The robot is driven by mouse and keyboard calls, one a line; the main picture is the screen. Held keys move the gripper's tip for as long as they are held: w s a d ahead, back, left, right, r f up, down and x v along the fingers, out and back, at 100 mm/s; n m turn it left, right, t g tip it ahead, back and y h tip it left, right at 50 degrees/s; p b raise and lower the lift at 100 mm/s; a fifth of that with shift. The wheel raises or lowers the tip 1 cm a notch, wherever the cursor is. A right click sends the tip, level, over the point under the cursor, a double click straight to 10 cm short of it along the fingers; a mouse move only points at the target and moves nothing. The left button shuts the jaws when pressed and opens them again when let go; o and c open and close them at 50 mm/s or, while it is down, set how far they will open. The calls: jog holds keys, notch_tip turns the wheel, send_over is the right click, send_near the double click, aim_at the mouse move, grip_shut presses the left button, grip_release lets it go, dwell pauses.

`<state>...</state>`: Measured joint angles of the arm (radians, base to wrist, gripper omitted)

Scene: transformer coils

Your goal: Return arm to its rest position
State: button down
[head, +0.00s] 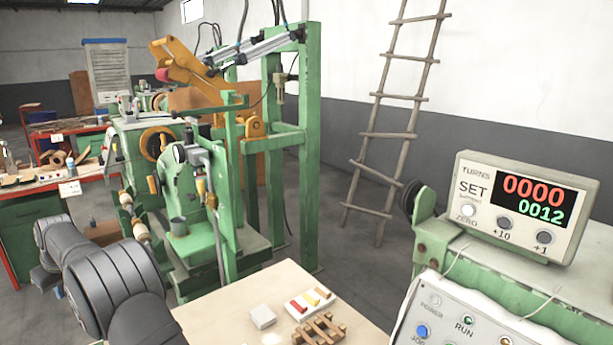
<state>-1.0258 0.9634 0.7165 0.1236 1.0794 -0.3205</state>
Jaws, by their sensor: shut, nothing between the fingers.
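Dark grey rounded links of my own arm fill the lower left of the head view. They lie to the left of the pale tabletop and in front of the green machine. My gripper is not in view, so its position and its fingers do not show. I see nothing held.
A pale tabletop (232,318) bears a small light block (262,317), a white tray (298,309) with coloured pieces and a brown slatted wooden piece (320,330). A green machine (190,190) stands behind. A counter box (515,207) reads 0000 and 0012. A ladder (385,135) leans behind.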

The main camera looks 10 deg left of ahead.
notch_tip(320, 180, down, 8)
jog(key=shift+w+a, duration=0.25)
jog(key=shift+s+d, duration=0.1)
dwell(0.5)
notch_tip(320, 180, up, 8)
notch_tip(320, 180, down, 8)
jog(key=f, duration=0.1)
jog(key=w+a, duration=0.3)
notch_tip(320, 180, up, 9)
jog(key=shift+f, duration=0.15)
dwell(0.5)
